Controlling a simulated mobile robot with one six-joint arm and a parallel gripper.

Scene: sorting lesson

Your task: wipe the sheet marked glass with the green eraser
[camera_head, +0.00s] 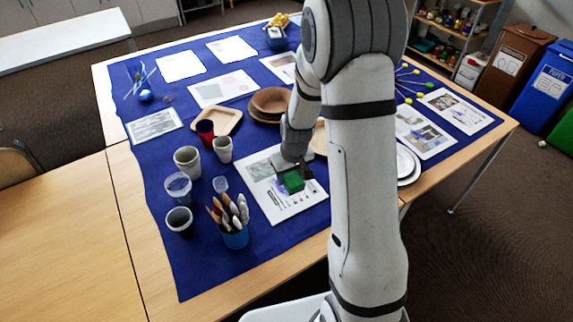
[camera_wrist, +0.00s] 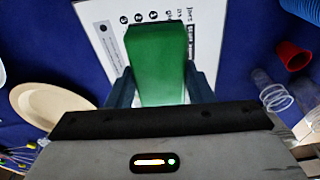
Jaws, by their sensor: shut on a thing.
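My gripper (camera_head: 295,176) is shut on the green eraser (camera_head: 293,182). In the wrist view the eraser (camera_wrist: 158,65) stands out between the two fingers (camera_wrist: 160,88). It is over a white printed sheet (camera_head: 290,207) in the middle of the blue cloth, which also shows behind the eraser in the wrist view (camera_wrist: 106,18). This sheet has a grey picture, a dark code square and bluish-purple smudges near the eraser. Whether the eraser touches the sheet is unclear. Its heading is too small or covered to read, so I cannot tell which sheet is marked glass.
Grey cups (camera_head: 187,160), clear cups (camera_head: 178,186) and a blue pot of brushes (camera_head: 234,238) stand left of the sheet. White plates (camera_head: 407,165) lie to the right. Several other sheets lie around.

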